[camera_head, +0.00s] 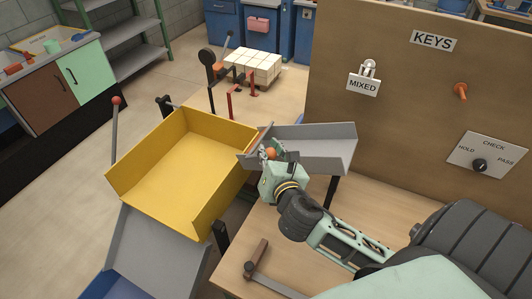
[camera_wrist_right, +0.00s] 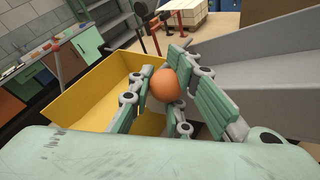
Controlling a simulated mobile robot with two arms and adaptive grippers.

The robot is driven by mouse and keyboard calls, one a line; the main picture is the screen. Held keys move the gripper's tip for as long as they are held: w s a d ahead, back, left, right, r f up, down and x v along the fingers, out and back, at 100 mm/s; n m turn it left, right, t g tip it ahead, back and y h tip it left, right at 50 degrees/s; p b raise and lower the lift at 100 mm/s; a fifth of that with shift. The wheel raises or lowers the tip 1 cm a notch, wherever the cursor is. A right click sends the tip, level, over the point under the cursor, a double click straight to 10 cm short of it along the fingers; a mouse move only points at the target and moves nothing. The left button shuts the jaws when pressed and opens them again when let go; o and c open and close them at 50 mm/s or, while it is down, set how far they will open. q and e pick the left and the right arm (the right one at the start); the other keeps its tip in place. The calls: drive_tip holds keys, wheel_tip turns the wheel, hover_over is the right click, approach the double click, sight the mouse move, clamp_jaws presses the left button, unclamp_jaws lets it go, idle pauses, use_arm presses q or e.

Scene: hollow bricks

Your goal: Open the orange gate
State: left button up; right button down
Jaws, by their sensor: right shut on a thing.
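My right gripper (camera_head: 272,152) is at the left end of a short grey chute (camera_head: 325,148), beside the yellow tray (camera_head: 180,165). Its fingers are closed around a round orange knob (camera_head: 272,154). In the right wrist view the orange knob (camera_wrist_right: 165,85) sits between the green-padded fingers of my right gripper (camera_wrist_right: 168,95). A thin brownish edge (camera_head: 262,134) stands at the chute's end by the knob; the fingers hide most of what the knob joins to. I cannot tell how far the gate is open. My left gripper is out of view.
A tan board (camera_head: 400,60) with a KEYS sign stands behind the chute, with an orange peg (camera_head: 461,90) and a CHECK dial plate (camera_head: 487,155). A handled bar (camera_head: 258,258) lies on the wooden bench. A pallet of pale bricks (camera_head: 254,67) stands behind.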

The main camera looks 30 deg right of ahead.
drive_tip(key=shift+s+a+f, duration=0.15)
drive_tip(key=shift+s+f, duration=0.05)
drive_tip(key=shift+f, duration=0.25)
drive_tip(key=c, duration=1.9)
unclamp_jaws()
drive_tip(key=shift+o, duration=1.3)
drive_tip(key=shift+w+a+r, duration=0.1)
drive_tip(key=shift+a+r, duration=0.05)
drive_tip(key=shift+r, duration=0.15)
drive_tip(key=shift+r, duration=0.1)
